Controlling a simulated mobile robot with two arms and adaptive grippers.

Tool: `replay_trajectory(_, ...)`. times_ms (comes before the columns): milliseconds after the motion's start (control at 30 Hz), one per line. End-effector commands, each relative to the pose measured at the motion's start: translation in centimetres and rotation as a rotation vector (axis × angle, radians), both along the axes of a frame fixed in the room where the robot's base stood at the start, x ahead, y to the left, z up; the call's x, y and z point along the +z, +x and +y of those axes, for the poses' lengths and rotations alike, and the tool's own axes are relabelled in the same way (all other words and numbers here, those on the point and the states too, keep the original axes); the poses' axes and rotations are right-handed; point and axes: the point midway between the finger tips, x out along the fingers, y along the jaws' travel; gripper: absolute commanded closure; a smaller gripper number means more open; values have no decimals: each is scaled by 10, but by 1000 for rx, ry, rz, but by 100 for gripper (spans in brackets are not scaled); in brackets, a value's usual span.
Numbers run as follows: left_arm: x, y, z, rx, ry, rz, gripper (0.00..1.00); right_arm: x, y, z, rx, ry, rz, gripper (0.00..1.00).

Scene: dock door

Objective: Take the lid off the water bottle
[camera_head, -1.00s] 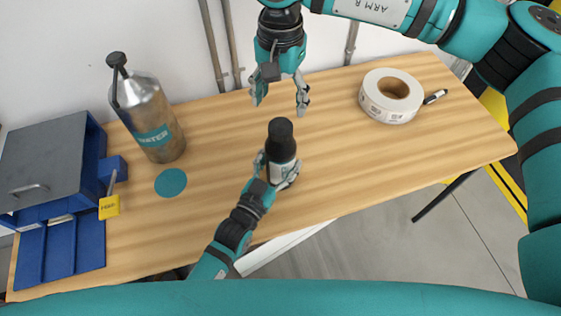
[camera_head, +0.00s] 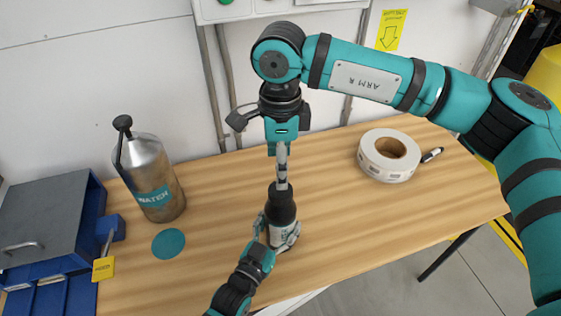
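A small dark bottle with a black top (camera_head: 281,207) and a pale label stands upright near the front of the table. My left gripper (camera_head: 279,236) has its fingers on both sides of the bottle's lower body, shut on it. My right gripper (camera_head: 282,182) points straight down directly over the bottle, its fingertips at the black top. Its fingers are seen edge-on, so I cannot tell whether they are open or closed on the top. A larger metal flask (camera_head: 151,177) labelled WATER, with a black stopper, stands at the left, apart from both grippers.
A blue drawer box (camera_head: 48,215) with a yellow tag (camera_head: 103,268) stands at the far left. A teal disc (camera_head: 168,243) lies by the flask. A label roll (camera_head: 389,155) and a marker (camera_head: 432,155) lie at the right. The wooden table's (camera_head: 400,215) right front is clear.

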Motion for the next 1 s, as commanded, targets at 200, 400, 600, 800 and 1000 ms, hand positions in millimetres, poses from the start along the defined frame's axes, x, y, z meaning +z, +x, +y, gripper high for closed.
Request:
replay_trajectory(200, 0, 0, 0, 0, 0, 0, 100, 0, 0, 0, -492, 2, 0, 33)
replay_trajectory(400, 0, 0, 0, 0, 0, 0, 100, 0, 0, 0, -945, 1, 0, 33)
replay_trajectory(600, 0, 0, 0, 0, 0, 0, 100, 0, 0, 0, -1399, 1, 1, 33)
replay_trajectory(800, 0, 0, 0, 0, 0, 0, 100, 0, 0, 0, -1800, 1, 1, 33)
replay_trajectory(1000, 0, 0, 0, 0, 0, 0, 100, 0, 0, 0, -2040, 1, 0, 33)
